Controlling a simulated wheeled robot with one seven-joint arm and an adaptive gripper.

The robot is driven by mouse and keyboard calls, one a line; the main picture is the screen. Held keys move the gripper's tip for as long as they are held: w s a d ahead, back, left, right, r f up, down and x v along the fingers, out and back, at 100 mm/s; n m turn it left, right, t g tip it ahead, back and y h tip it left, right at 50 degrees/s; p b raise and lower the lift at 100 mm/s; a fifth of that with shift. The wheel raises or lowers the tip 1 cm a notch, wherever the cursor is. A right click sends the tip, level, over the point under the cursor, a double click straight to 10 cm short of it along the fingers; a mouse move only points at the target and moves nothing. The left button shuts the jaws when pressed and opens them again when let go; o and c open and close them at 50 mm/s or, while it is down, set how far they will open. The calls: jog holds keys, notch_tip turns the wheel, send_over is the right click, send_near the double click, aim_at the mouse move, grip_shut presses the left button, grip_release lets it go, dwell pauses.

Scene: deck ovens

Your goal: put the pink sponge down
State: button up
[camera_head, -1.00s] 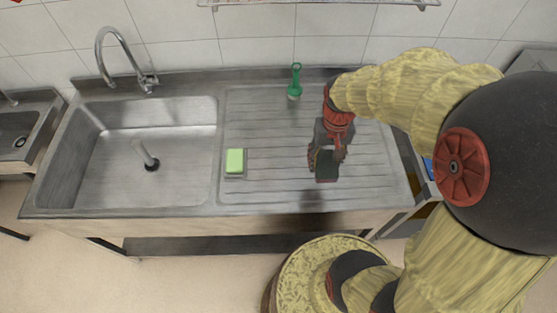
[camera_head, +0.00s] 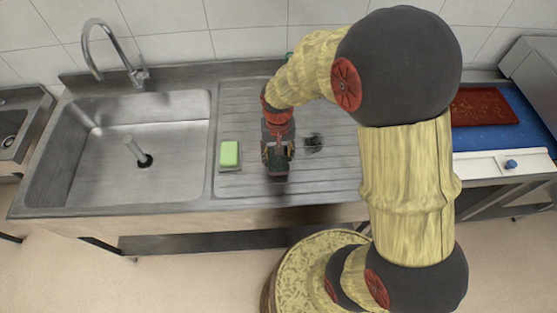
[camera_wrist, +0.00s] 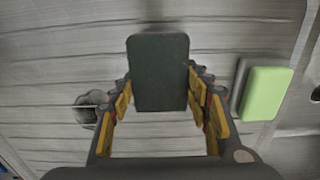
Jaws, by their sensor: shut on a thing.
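My gripper (camera_head: 278,154) is shut on a dark, green-black block (camera_wrist: 158,72) with rounded corners, which shows between the fingers in the wrist view. In the head view the block (camera_head: 278,171) hangs over the ribbed drainboard (camera_head: 330,178), just right of a light green sponge (camera_head: 230,152). I cannot tell the exact gap under the block. The green sponge also shows at the right in the wrist view (camera_wrist: 266,93), lying on a thin grey piece. No pink sponge can be made out in these views.
A dark round piece (camera_head: 313,143) lies on the drainboard right of my gripper. The sink basin (camera_head: 90,165) and tap (camera_head: 112,50) are at the left. A blue surface (camera_head: 475,139) with a red-brown board (camera_head: 483,106) is at the right. The drainboard's front right is clear.

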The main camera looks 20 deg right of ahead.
aim_at(279, 161)
jog(key=shift+f, duration=1.35)
jog(key=shift+f+b, duration=0.1)
jog(key=shift+b, duration=0.2)
jog(key=o, duration=0.9)
